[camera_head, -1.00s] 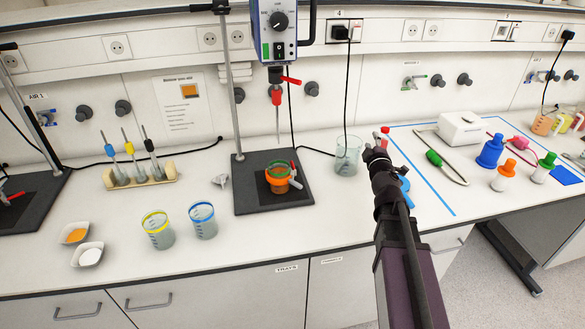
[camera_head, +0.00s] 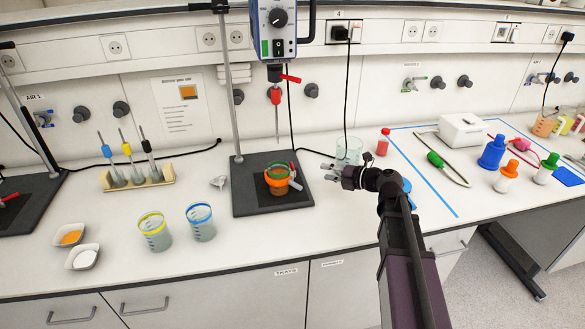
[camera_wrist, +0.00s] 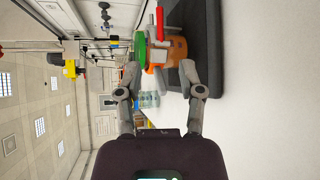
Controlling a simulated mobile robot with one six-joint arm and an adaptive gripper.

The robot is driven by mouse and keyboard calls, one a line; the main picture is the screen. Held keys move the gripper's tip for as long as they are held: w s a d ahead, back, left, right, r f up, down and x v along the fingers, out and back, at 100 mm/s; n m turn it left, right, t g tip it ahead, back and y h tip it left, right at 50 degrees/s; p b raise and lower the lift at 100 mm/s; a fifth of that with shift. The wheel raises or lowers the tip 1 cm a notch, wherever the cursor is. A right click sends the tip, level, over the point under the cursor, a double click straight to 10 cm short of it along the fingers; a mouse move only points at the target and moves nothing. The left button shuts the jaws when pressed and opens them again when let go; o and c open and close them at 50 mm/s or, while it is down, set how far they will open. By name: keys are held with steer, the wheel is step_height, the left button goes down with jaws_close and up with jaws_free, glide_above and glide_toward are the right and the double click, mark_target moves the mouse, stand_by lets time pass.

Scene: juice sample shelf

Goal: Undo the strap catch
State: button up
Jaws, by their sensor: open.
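An orange vessel (camera_head: 277,187) with a green rim (camera_head: 270,168) stands on the dark stand base. A grey and red strap catch (camera_head: 295,175) sits on its right side. In the wrist view the vessel (camera_wrist: 177,50) appears turned sideways, with the green rim (camera_wrist: 140,47), a grey catch part (camera_wrist: 160,54) and a red lever (camera_wrist: 159,22). My gripper (camera_head: 326,173) is open and empty, right of the vessel and pointing at its catch side. In the wrist view its spread fingertips (camera_wrist: 160,68) lie either side of the catch, apparently short of it. Strap details are too small to tell.
The stand base (camera_head: 245,205) and upright rod (camera_head: 231,90) are around the vessel, with a stirrer head (camera_head: 275,30) above. A clear beaker (camera_head: 349,150) and a red bottle (camera_head: 383,143) stand behind my gripper. Two beakers stand front left.

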mark_target(292, 165)
steer(key=shift+a, duration=0.1)
stand_by(0.3)
steer(key=b+x, duration=0.3)
steer(key=x, duration=1)
steer(key=shift+w+a+f, duration=0.15)
steer(key=shift+w+a, duration=0.05)
steer(key=shift+a, duration=0.1)
jaws_close()
